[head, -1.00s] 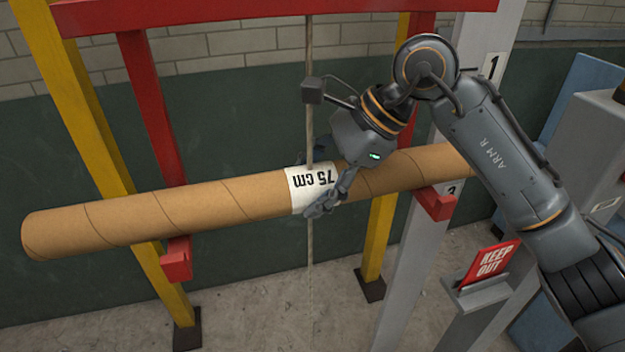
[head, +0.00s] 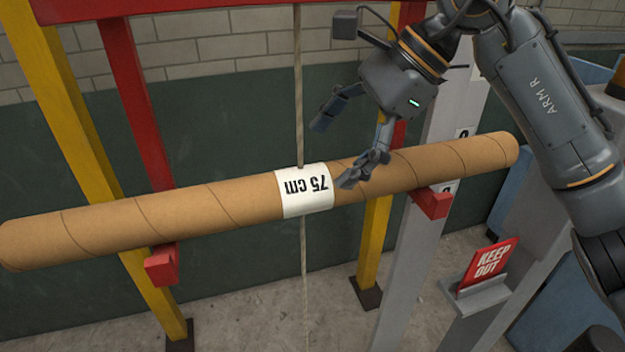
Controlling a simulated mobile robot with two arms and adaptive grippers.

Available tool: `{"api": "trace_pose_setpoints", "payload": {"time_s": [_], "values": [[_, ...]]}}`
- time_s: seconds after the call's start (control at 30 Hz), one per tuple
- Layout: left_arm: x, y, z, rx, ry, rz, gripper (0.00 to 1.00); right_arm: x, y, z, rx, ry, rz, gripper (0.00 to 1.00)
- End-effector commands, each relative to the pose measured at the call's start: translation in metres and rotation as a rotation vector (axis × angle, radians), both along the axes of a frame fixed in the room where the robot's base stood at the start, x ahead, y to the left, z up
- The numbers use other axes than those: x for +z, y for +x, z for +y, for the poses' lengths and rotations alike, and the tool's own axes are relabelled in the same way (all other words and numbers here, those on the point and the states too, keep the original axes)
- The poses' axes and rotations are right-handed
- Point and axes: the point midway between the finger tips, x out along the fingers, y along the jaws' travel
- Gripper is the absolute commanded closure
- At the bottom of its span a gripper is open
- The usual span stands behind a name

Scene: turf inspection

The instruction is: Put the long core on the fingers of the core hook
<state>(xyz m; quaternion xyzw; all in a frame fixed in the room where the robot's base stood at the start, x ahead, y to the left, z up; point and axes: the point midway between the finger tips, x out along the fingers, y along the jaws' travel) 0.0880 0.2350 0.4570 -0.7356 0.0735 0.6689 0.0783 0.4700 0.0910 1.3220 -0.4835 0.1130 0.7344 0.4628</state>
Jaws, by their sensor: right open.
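The long core (head: 230,200), a brown cardboard tube with a white "75 cm" label that reads upside down, lies across the two red fingers of the core hook. It appears to rest on the left finger (head: 162,265) and the right finger (head: 432,203), and its ends reach past both. The core hook's red frame (head: 137,105) runs up behind the core. My right gripper (head: 335,150) is open and empty, just above and behind the core near the label, with one finger in front of or close to the tube. My left gripper is out of view.
A rope (head: 299,90) hangs vertically by the label. Yellow posts (head: 75,140) and a grey post (head: 408,260) stand around the hook. A red "KEEP OUT" sign (head: 488,265) stands at lower right. The concrete floor below the core is mostly clear.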

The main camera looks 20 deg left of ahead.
Motion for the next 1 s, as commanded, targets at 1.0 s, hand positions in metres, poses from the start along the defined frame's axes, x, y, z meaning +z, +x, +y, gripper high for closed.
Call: {"api": "trace_pose_setpoints", "payload": {"time_s": [1.0], "values": [[-0.012, -0.002, 0.000, 0.000, 0.001, 0.004, 0.60, 0.038, 0.005, -0.027, 0.002, 0.001, 0.001, 0.16]]}}
